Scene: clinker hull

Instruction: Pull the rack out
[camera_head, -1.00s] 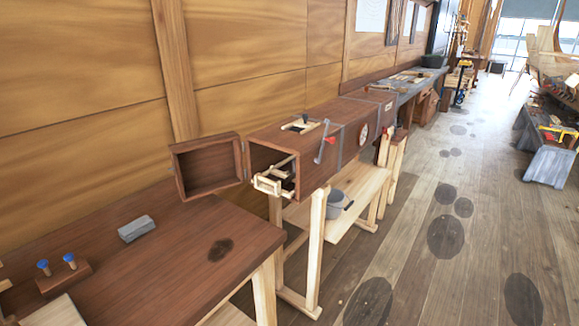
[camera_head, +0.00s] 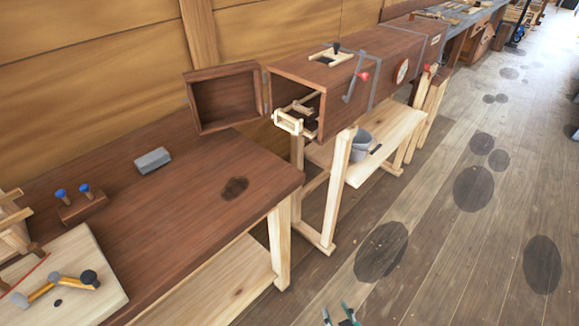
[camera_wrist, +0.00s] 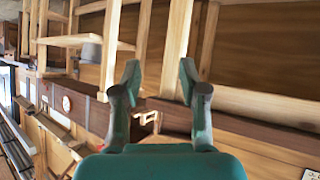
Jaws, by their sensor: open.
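The rack (camera_head: 289,122) is a pale wooden frame at the open end of a long brown wooden box (camera_head: 340,72). Its front end sticks out of the box mouth, and the rest lies inside in shadow. The box's door (camera_head: 225,97) is swung open to the left. My gripper (camera_head: 343,312) shows at the bottom edge of the head view, low over the floor and well apart from the rack. In the wrist view my gripper (camera_wrist: 158,85) has its two green fingers spread with nothing between them. The rack (camera_wrist: 148,117) appears small beyond the fingers there.
A brown workbench (camera_head: 170,215) at left carries a grey block (camera_head: 153,160), blue-topped pegs (camera_head: 73,192) and a pale board (camera_head: 105,275). A grey bucket (camera_head: 361,146) stands on a shelf under the box. The plank floor (camera_head: 430,240) at right is open, with dark round patches.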

